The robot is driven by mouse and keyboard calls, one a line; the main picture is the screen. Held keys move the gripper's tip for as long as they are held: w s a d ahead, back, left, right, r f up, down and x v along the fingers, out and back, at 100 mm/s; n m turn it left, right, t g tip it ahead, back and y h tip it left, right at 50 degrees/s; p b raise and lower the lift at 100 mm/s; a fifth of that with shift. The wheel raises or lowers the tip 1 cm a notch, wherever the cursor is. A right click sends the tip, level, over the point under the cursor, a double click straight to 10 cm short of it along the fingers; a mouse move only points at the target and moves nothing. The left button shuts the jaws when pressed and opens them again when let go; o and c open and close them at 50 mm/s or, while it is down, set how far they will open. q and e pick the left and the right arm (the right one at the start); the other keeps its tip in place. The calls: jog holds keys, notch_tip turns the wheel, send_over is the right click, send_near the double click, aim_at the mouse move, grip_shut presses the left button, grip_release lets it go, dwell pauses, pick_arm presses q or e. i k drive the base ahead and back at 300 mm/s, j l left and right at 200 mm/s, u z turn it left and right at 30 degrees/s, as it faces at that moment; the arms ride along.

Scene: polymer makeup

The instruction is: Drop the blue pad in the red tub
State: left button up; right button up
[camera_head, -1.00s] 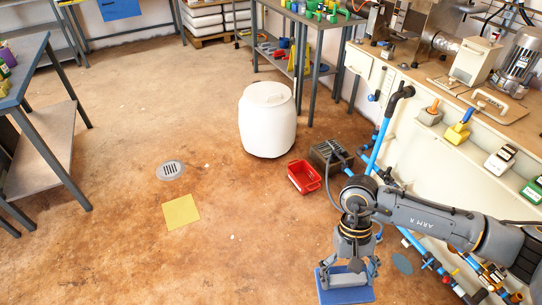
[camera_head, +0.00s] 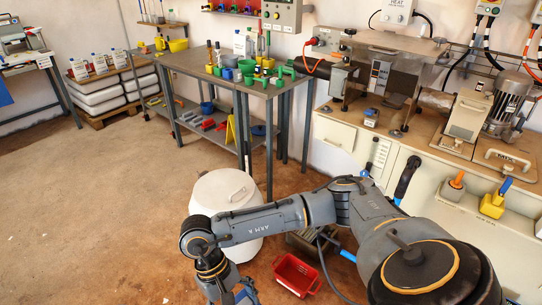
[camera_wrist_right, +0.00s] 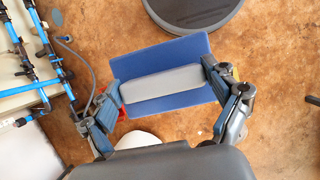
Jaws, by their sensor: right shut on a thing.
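The blue pad (camera_wrist_right: 176,48) shows in the right wrist view, with a grey raised strip (camera_wrist_right: 162,84) along its middle. My right gripper (camera_wrist_right: 162,86) is shut on this strip, one finger at each end, and the pad is held over the brown floor. In the head view, my right gripper is at the bottom edge, mostly cut off, left of the red tub. The red tub (camera_head: 296,275) stands on the floor at the bottom centre. Its inside looks empty. A bit of red (camera_wrist_right: 121,116) shows behind the left finger in the wrist view. My left gripper is not in view.
A white barrel (camera_head: 226,190) stands behind my right forearm, close to the tub. A dark grey box (camera_head: 308,243) lies just behind the tub. A workbench (camera_head: 245,80) and pale cabinets (camera_head: 355,140) stand behind. The floor at left is clear.

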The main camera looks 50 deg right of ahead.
aim_at(290, 280)
jog(key=i+j+z, duration=0.1)
jog(key=i+z, duration=0.25)
jog(key=i, duration=0.2)
jog(key=i+j+z, duration=0.35)
jog(key=i, duration=0.25)
jog(key=i+j+z, duration=0.35)
jog(key=i, duration=0.15)
jog(key=i+j+z, duration=0.25)
jog(key=z, duration=0.15)
jog(key=i+j+z, duration=0.15)
jog(key=z, duration=0.3)
jog(key=i+j+z, duration=0.15)
jog(key=j+z, duration=1.45)
jog(key=j, duration=0.25)
